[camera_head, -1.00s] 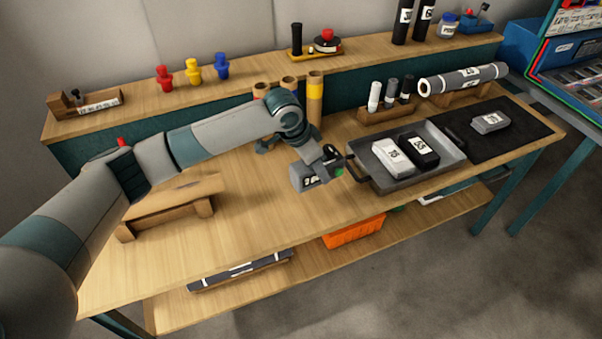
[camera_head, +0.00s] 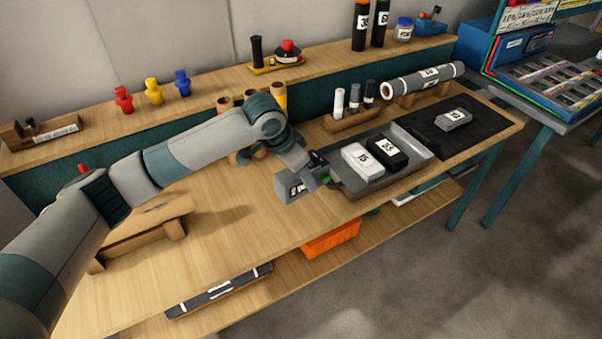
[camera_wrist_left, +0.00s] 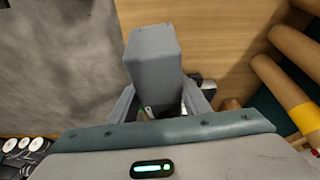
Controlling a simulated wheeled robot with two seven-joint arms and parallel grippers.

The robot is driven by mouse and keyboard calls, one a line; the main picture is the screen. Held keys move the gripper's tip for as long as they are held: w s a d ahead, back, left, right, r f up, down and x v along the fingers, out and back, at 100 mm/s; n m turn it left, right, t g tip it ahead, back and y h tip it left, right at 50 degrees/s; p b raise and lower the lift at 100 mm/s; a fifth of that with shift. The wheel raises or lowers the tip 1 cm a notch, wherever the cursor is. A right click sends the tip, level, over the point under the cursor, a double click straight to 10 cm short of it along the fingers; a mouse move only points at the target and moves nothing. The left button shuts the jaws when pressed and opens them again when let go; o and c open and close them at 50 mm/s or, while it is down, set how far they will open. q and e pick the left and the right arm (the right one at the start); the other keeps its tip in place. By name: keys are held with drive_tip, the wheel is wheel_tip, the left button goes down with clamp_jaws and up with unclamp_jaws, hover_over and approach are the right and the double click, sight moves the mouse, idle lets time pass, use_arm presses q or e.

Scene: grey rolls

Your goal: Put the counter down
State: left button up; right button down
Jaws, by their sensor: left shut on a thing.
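The counter, a small grey box (camera_head: 290,187) with a dark number window, is held by my left gripper (camera_head: 318,177) near the front edge of the bench, just left of the grey tray (camera_head: 420,143). In the left wrist view the counter (camera_wrist_left: 152,65) stands out between the two fingers of my left gripper (camera_wrist_left: 163,108), which is shut on it. The bench top shows beyond it on the right and grey floor on the left. Whether the counter touches the bench top cannot be told. My right gripper is not in view.
The tray holds a white block (camera_head: 361,160) and a black block (camera_head: 388,152). A dark mat (camera_head: 475,125) with a grey block (camera_head: 453,119) lies right of it. Cardboard tubes (camera_head: 279,97) stand behind my wrist. Bare bench top (camera_head: 230,210) lies left of the counter, beside a wooden stand (camera_head: 150,220).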

use_arm(q)
drive_tip(key=s+a+r+n+y, duration=0.1)
drive_tip(key=s+a+r+n, duration=0.2)
drive_tip(key=a, duration=0.2)
drive_tip(key=s+a+r+n+t+y, duration=0.1)
drive_tip(key=s+a+r+n, duration=0.2)
drive_tip(key=a, duration=0.3)
drive_tip(key=s+a+r+n+y, duration=0.1)
drive_tip(key=s+a+r+n, duration=0.3)
drive_tip(key=s+a, duration=0.1)
drive_tip(key=shift+a+t+y, duration=0.3)
drive_tip(key=shift+a+t, duration=0.1)
drive_tip(key=shift+a, duration=0.35)
